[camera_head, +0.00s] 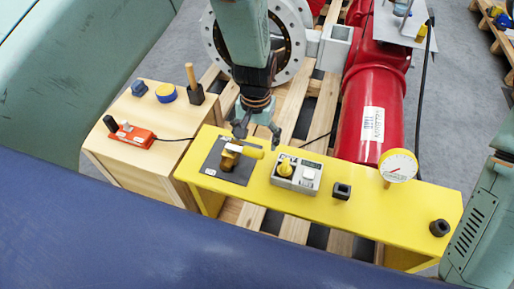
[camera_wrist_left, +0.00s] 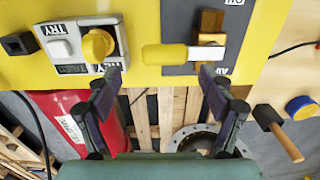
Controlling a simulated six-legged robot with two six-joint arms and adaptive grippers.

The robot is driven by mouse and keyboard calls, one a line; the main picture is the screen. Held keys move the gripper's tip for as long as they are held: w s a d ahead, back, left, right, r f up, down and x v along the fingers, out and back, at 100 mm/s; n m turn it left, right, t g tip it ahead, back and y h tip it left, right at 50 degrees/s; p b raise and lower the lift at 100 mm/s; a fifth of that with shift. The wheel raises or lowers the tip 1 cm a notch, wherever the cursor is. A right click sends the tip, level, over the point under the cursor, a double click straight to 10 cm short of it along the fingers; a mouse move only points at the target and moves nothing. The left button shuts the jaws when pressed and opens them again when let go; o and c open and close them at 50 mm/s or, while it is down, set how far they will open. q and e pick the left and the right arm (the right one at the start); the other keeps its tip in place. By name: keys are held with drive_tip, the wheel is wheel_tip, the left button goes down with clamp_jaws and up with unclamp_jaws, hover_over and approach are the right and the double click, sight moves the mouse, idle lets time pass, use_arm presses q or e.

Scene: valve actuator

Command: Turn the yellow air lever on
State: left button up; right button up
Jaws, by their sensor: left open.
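The yellow air lever (camera_head: 251,152) sits on a dark grey plate (camera_head: 214,169) on top of the yellow bench, its handle pointing right in the head view. In the left wrist view the yellow handle (camera_wrist_left: 165,55) lies sideways, joined by a light metal part to a brass-coloured body (camera_wrist_left: 209,22). The plate carries partly hidden "AIR" and "ON" lettering. My left gripper (camera_head: 257,133) is open and empty, close behind the lever. In the wrist view its fingertips (camera_wrist_left: 158,82) are spread on either side of the handle's line, apart from it. My right gripper is out of view.
A grey box (camera_head: 310,174) with a yellow knob (camera_head: 285,168) stands right of the lever. A pressure gauge (camera_head: 398,165) and black sockets stand further right. A wooden box (camera_head: 120,160) with an orange device (camera_head: 132,134) is left. A red cylinder (camera_head: 372,110) and pallet lie behind.

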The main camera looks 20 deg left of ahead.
sight(253, 151)
use_arm(q)
drive_tip(key=f, duration=0.1)
drive_tip(key=a+f, duration=0.1)
drive_tip(key=f, duration=0.1)
drive_tip(key=shift+s+a+f+b, duration=0.15)
drive_tip(key=shift+f+b, duration=0.1)
drive_tip(key=shift+b, duration=0.15)
drive_tip(key=shift+s+a+f, duration=0.1)
drive_tip(key=shift+s, duration=0.1)
drive_tip(key=shift+w+d+f, duration=0.1)
drive_tip(key=shift+d, duration=0.35)
drive_tip(key=shift+w+d+f, duration=0.15)
drive_tip(key=shift+w+d, duration=0.05)
drive_tip(key=shift+w, duration=0.05)
drive_tip(key=shift+c, duration=0.2)
drive_tip(key=shift+s+a, duration=0.25)
drive_tip(key=shift+a, duration=0.15)
drive_tip(key=c, duration=0.3)
drive_tip(key=shift+s+r, duration=0.1)
drive_tip(key=shift+r, duration=0.1)
drive_tip(key=shift+c, duration=0.8)
drive_tip(key=shift+d+f, duration=0.1)
drive_tip(key=shift+d, duration=0.15)
drive_tip(key=c, duration=0.4)
drive_tip(key=shift+a, duration=0.15)
drive_tip(key=c, duration=0.8)
